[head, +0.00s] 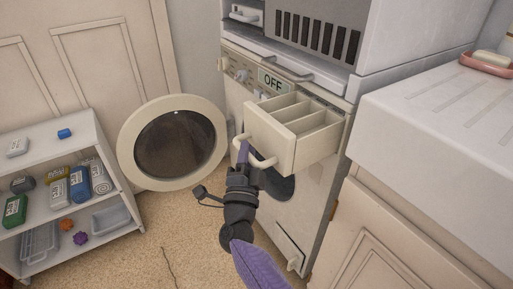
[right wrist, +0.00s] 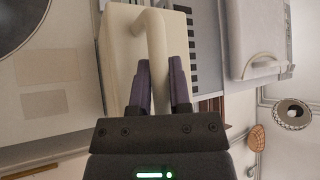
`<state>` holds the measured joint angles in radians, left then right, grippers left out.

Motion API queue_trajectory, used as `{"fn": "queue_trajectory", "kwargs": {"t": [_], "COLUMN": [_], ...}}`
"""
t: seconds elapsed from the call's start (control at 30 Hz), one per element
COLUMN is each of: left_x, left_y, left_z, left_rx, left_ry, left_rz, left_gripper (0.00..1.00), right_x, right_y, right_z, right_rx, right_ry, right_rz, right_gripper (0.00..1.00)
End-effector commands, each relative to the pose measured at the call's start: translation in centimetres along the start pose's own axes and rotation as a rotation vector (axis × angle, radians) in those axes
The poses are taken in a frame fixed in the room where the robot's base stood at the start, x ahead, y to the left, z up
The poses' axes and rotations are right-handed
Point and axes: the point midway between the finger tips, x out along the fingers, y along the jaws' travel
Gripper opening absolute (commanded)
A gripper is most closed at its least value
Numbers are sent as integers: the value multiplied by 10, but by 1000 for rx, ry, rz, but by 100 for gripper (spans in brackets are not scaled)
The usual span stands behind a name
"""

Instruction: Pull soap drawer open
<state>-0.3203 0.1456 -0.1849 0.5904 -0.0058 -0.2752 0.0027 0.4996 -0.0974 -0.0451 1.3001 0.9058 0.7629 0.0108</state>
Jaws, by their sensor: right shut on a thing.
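The cream soap drawer (head: 284,139) sticks out of the front of the washing machine (head: 308,205), with its divided compartments showing from above. Its curved handle (head: 262,163) is on the drawer front. My right gripper (head: 243,152) is at the handle, shut on it. In the right wrist view the purple fingers sit on either side of the handle bar (right wrist: 157,65), with the drawer front (right wrist: 120,50) beyond. My left gripper is in neither view.
The round washer door (head: 222,140) stands swung open to the left of the machine. A low shelf (head: 60,135) with bottles and boxes is at the left. A white sink counter (head: 440,130) is close on the right. Tan floor (head: 180,250) is clear between.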

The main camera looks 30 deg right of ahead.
Motion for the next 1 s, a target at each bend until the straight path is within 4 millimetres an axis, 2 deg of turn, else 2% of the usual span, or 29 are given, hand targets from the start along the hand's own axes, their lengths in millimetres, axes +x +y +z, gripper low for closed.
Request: {"fn": "queue_trajectory", "kwargs": {"t": [0.4,0.43,0.57,1.0], "left_x": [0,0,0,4], "left_y": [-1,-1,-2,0], "left_z": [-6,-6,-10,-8], "left_rx": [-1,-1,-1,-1], "left_ry": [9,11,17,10], "left_rz": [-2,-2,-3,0], "left_gripper": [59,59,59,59], "right_x": [-2,-2,-1,-5], "right_y": [0,0,0,5], "right_z": [2,2,2,4], "right_rx": [-1,-1,-1,-2], "right_ry": [-2,-2,-1,-1], "right_rz": [2,2,2,2], "right_gripper": [0,30,57,58]}}
